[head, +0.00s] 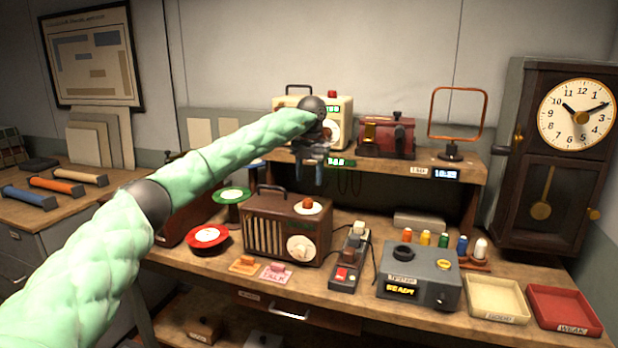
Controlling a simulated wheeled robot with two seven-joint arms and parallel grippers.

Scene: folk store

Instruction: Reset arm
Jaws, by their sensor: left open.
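My left arm, in a padded green sleeve, reaches from the lower left toward the middle of the head view. My left gripper (318,173) is at its end, in front of the upper shelf and above the brown radio (262,228). Its fingers point down and look empty, though they are small and dark here. The gripper and wrist hide part of the cream device (343,108) on the shelf. My right arm and gripper are not in this view.
The workbench (380,319) holds a grey box reading READY (420,272), a cream tray (497,293), a red tray (565,306) and several spools. A red machine (387,136) and a copper loop (459,92) stand on the shelf. A pendulum clock (552,160) stands at right.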

